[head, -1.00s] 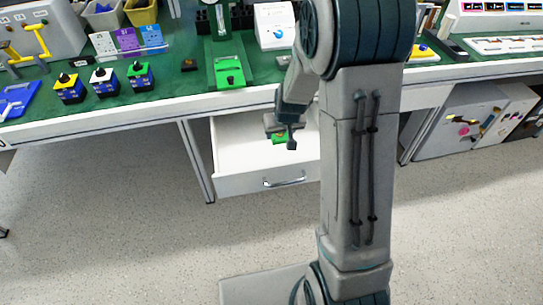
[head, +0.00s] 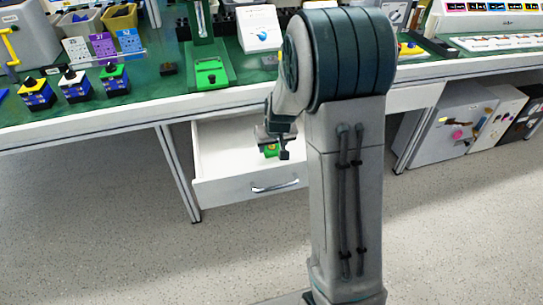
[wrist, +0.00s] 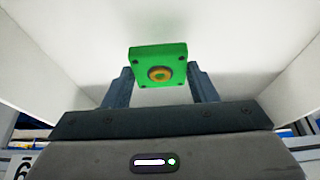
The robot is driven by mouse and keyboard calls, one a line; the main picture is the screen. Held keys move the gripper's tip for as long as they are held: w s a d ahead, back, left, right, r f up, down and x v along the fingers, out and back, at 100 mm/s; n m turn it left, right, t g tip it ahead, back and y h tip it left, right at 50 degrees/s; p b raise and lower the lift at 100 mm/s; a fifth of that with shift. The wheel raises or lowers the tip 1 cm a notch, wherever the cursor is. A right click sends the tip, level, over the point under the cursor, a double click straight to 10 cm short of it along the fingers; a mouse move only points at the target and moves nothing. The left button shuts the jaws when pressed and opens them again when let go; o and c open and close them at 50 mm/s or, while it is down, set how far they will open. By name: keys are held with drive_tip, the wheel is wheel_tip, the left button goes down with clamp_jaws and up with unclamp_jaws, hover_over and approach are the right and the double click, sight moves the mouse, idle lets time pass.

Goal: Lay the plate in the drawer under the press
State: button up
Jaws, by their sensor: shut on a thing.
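The plate (wrist: 142,57) is a small green square with dark corner holes and an orange-brown round centre. My gripper (wrist: 160,78) is shut on it, one finger at each side, in the wrist view. In the head view the plate (head: 271,151) shows as a green patch under my gripper (head: 273,146). The open white drawer (head: 215,164) is below the bench, under the green press (head: 209,72). My gripper is inside the drawer's outline. I cannot tell whether the plate touches the drawer floor (wrist: 240,40).
The drawer's side walls flank my gripper in the wrist view. The drawer front with its handle (head: 275,186) faces the room. Several switch boxes (head: 76,85) stand on the bench (head: 150,95) at left. A grey cabinet (head: 455,130) stands under the bench at right.

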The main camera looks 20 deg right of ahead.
sight(273, 151)
drive_tip(key=shift+f+b, duration=0.5)
drive_tip(key=shift+f, duration=1.3)
drive_tip(key=shift+f, duration=0.1)
drive_tip(key=o, duration=1)
drive_tip(key=shift+s+r, duration=0.1)
drive_tip(key=shift+r, duration=0.35)
drive_tip(key=p+v, duration=0.3)
drive_tip(key=v, duration=0.8)
drive_tip(key=s+a+r+g, duration=0.1)
drive_tip(key=s, duration=0.6)
drive_tip(key=s+a+r+g, duration=0.1)
drive_tip(key=s+r, duration=0.1)
drive_tip(key=s, duration=0.6)
drive_tip(key=s+a+r+g, duration=0.1)
drive_tip(key=s+r, duration=0.1)
drive_tip(key=s, duration=0.5)
drive_tip(key=shift+s+r, duration=0.1)
drive_tip(key=shift+s, duration=0.05)
